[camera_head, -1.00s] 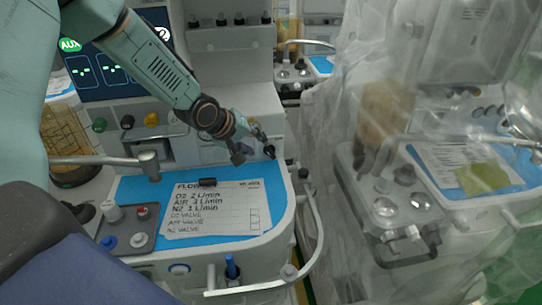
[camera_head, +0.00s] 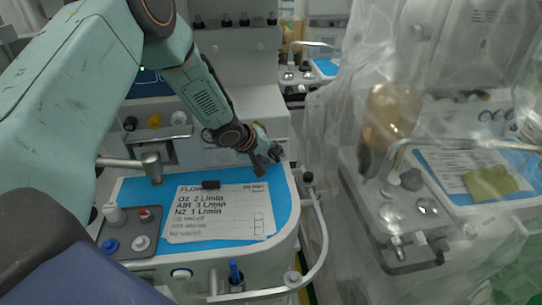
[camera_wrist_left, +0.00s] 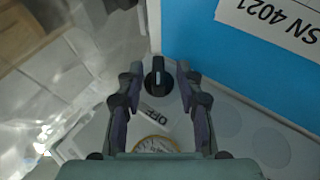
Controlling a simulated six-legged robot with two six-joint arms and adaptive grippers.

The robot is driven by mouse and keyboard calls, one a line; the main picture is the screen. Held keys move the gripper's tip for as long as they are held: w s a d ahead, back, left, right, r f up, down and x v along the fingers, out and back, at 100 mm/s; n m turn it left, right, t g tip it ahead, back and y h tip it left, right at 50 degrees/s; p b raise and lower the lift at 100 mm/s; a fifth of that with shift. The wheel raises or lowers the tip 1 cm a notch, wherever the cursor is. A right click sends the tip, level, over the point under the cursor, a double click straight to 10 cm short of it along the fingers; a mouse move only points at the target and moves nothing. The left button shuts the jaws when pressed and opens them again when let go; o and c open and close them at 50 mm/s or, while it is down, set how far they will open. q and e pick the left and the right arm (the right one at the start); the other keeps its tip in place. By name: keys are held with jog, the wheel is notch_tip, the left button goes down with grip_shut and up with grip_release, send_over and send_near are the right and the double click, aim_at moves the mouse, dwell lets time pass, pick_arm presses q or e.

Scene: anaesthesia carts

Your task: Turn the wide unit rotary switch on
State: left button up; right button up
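A black rotary switch (camera_wrist_left: 158,77) with a pale pointer mark sits on the grey panel beside a blue mat (camera_wrist_left: 222,62). An "OFF" label (camera_wrist_left: 156,116) is printed near it on the gripper's side. My left gripper (camera_wrist_left: 160,72) is open, with one finger on each side of the switch in the left wrist view; I cannot tell whether they touch it. In the head view the left gripper (camera_head: 270,162) is over the right back corner of the cart's worktop (camera_head: 284,232), and I cannot make out the switch there. My right gripper is not in view.
A paper sheet (camera_head: 222,220) with flow values lies on the blue mat. A curved metal rail (camera_head: 322,240) runs along the worktop's right side. A plastic-draped second cart (camera_head: 400,235) stands to the right. A round gauge (camera_wrist_left: 155,145) is partly hidden below the gripper.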

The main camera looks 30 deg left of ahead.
pick_arm(q)
jog(key=shift+s+d+r, duration=0.15)
jog(key=shift+s+r, duration=0.05)
jog(key=shift+r, duration=0.05)
jog(key=shift+c, duration=1)
jog(key=shift+w+f, duration=0.2)
grip_shut()
